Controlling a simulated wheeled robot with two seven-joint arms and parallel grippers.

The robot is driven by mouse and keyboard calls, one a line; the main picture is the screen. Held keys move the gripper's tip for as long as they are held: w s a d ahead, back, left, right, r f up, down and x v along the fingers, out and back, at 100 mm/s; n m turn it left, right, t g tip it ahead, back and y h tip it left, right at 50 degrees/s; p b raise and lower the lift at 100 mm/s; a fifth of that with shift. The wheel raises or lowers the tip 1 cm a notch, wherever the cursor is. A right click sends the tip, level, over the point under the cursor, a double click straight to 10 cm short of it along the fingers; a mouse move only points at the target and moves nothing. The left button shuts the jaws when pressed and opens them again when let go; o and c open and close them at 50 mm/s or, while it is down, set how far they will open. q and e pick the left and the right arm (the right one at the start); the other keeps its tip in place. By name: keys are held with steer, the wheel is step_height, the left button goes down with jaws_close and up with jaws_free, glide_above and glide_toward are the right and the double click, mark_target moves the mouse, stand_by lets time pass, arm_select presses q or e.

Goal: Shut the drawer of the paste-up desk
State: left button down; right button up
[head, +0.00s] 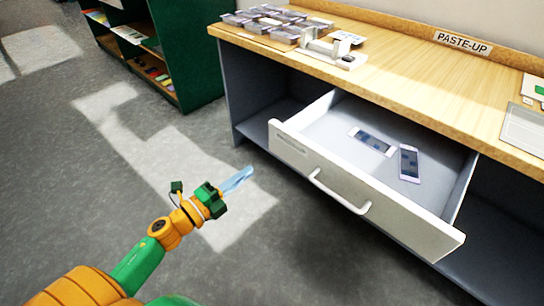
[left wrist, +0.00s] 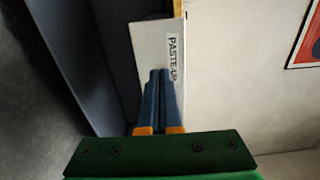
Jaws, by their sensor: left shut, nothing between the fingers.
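The paste-up desk (head: 398,82) has a wooden top and a dark grey-blue body. Its white drawer (head: 436,226) stands pulled out, with a bar handle (head: 341,196) on its front. My right gripper is in neither view.
Several small boxes (head: 270,18) and a white device (head: 334,50) stand on the desk's far left. A PASTE-UP sign (head: 464,42) is behind the top. A green shelf unit (head: 190,45) stands at the back left. The floor before the drawer is clear.

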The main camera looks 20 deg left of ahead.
mark_target(283, 146)
arm_select(q)
steer(key=x, duration=1.1)
steer(key=shift+w+f, duration=0.1)
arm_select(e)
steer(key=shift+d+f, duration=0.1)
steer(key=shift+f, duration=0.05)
